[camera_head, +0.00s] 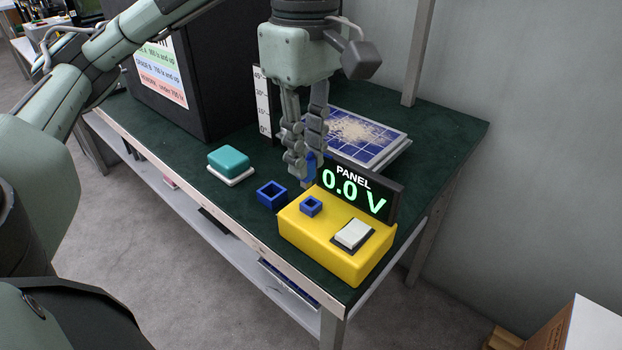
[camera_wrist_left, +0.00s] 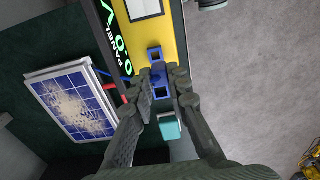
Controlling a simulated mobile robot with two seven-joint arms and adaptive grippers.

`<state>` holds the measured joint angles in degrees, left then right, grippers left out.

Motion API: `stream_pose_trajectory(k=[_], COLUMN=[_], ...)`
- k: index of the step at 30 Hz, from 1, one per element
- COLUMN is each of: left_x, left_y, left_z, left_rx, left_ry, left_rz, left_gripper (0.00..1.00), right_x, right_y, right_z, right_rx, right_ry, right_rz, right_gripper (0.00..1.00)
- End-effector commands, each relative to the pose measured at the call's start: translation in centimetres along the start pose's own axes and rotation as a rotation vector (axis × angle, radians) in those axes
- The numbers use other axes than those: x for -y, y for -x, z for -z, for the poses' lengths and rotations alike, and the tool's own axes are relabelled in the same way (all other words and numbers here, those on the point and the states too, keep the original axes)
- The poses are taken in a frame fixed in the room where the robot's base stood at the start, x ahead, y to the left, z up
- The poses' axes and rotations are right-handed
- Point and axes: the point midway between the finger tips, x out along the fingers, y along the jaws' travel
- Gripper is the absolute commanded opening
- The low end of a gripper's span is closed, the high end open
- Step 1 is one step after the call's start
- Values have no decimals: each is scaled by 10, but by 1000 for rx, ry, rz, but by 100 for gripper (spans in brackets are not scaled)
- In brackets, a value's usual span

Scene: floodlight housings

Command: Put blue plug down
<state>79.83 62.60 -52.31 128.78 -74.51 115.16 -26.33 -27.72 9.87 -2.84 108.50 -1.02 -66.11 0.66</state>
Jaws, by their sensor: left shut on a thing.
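My left gripper (camera_head: 304,160) is shut on the blue plug (camera_head: 311,170), pointing down just behind the yellow box (camera_head: 322,247). In the left wrist view the plug (camera_wrist_left: 158,76) shows between the fingertips, partly hidden by them. It is close to two open square blue pieces: the socket (camera_head: 311,205) on top of the yellow box, and the blue square holder (camera_head: 266,200) on the table beside the box. I cannot tell for sure whether the plug touches anything below it. My right gripper is not in view.
The black panel display (camera_head: 390,205) reads 0.0 V. A dusty solar panel (camera_head: 385,152) lies behind it. A white switch (camera_head: 353,232) is on the yellow box. A teal sponge (camera_head: 228,158) sits left, near a large black box (camera_head: 210,110). Green table surface is clear between them.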

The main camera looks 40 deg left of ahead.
Motion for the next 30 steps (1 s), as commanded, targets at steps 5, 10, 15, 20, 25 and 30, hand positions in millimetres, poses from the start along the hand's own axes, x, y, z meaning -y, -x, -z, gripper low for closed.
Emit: stream_pose_trajectory(k=[5,10,15,20,25,30], left_x=[-7,-6,-7,-7,-7,-7], left_y=[-13,-36,-45,-44,-47,-47], left_z=[-3,-2,-2,-2,-2,-2], left_rx=[0,-2,-1,0,0,0], left_ry=[0,0,1,0,0,0], left_rz=[4,3,0,0,0,0], left_gripper=[0,0,0,0,0,20], right_x=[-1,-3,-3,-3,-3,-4], right_y=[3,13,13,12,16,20], right_z=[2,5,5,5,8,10], right_rx=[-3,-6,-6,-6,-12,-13], right_ry=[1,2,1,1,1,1], right_rz=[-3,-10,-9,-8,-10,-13], right_gripper=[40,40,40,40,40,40])
